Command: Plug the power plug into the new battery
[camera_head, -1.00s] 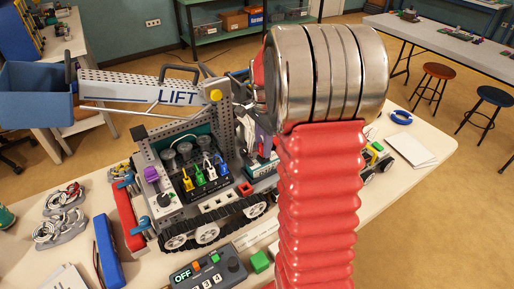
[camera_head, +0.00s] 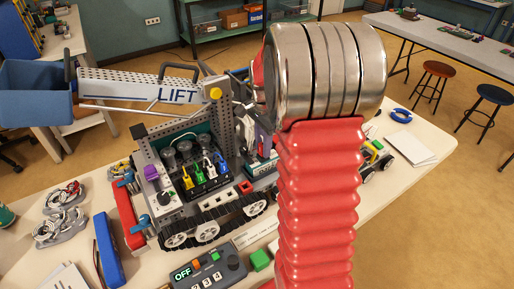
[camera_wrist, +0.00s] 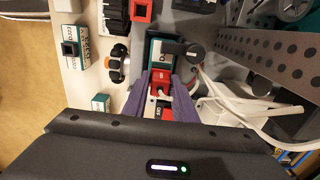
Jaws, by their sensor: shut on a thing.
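In the wrist view, my gripper (camera_wrist: 162,76) has its two purple fingers closed on the sides of a red plug (camera_wrist: 160,80). A pale lead shows at the plug. In the head view, a teal labelled box (camera_head: 264,167) shows on the tracked model, left of my red arm sleeve. My fingers are mostly hidden there by the machinery and my arm, and the plug is not clear.
The tracked model (camera_head: 205,209) with its LIFT boom fills the table's middle. White cables (camera_wrist: 235,112) and a perforated grey beam (camera_wrist: 280,55) crowd my gripper's right side. A control box reading OFF (camera_head: 209,270) and a blue pack (camera_head: 108,250) lie at the front.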

